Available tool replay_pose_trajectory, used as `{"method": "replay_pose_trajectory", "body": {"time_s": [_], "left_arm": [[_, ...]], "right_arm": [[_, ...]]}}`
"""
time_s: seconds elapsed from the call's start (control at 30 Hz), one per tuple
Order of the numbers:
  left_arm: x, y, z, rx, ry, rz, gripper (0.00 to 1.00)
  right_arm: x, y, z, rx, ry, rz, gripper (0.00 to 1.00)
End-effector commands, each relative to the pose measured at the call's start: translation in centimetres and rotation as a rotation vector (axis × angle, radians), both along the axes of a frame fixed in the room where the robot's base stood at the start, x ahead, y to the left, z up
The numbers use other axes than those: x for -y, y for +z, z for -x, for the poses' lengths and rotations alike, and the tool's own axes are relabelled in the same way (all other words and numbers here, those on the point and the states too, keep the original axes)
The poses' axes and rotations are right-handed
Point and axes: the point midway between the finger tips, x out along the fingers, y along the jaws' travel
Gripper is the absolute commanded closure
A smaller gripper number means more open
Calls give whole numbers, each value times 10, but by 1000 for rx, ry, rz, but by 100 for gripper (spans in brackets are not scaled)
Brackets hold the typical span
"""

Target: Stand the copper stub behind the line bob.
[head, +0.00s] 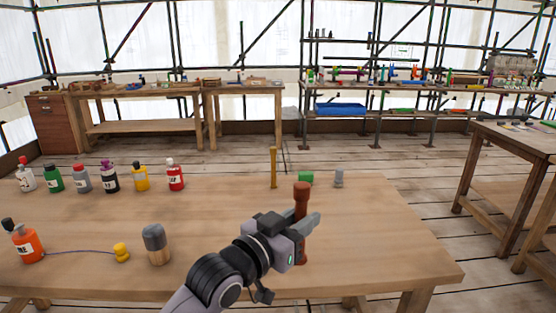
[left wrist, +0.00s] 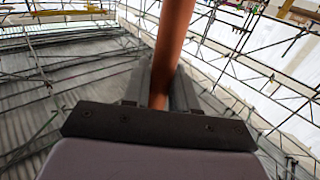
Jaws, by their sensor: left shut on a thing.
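In the left wrist view the copper stub (left wrist: 173,40) runs up between the fingers. I cannot tell whether its lower end touches the table. The line bob looks to be the small yellow piece (head: 121,252) at the front left, joined by a thin purple line to an orange bottle (head: 27,243). My right gripper is not in view.
A grey-topped wooden cylinder (head: 156,244) stands right of the yellow piece. Several bottles (head: 110,178) line the table's back left. A thin brass-coloured post (head: 273,168), a green block (head: 305,178) and a small grey piece (head: 339,178) stand at the back. The table's middle is clear.

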Motion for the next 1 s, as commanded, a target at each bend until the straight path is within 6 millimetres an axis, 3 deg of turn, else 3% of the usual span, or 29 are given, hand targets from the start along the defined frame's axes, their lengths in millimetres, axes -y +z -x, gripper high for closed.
{"method": "replay_pose_trajectory", "body": {"time_s": [0.47,0.8,1.0], "left_arm": [[-126,-59,40,-6,365,0,100],[-220,-94,88,-5,624,-2,100],[-260,-105,115,-2,729,-2,100]], "right_arm": [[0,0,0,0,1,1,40],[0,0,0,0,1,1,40],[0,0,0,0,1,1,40]]}}
